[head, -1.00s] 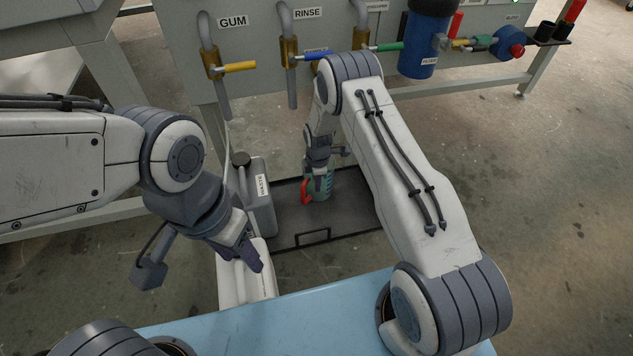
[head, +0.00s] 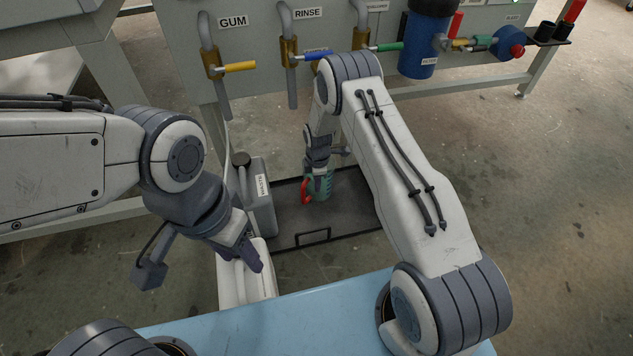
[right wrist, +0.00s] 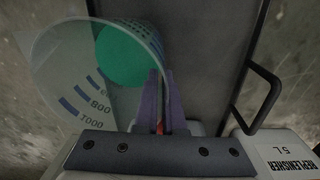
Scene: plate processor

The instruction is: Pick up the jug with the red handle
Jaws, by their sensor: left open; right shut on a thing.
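The jug (head: 322,187) is greenish and translucent, with a red handle (head: 306,190) on its left side. It is upright at the dark tray, low near the floor. Whether its base touches the tray I cannot tell. My right gripper (head: 315,171) reaches down and is shut on the handle. In the right wrist view the jug (right wrist: 85,75) shows its wide mouth, blue volume marks and green inside; a bit of red shows between the fingers (right wrist: 160,118). My left gripper (head: 250,256) is open and empty, above a white container, apart from the jug.
The dark tray (head: 345,222) has a wire handle at its front. A grey waste canister (head: 258,200) stands at its left; a white container (head: 240,285) is in front of that. A container labelled replenisher (right wrist: 285,150) is close by. The machine with valves (head: 270,75) stands behind.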

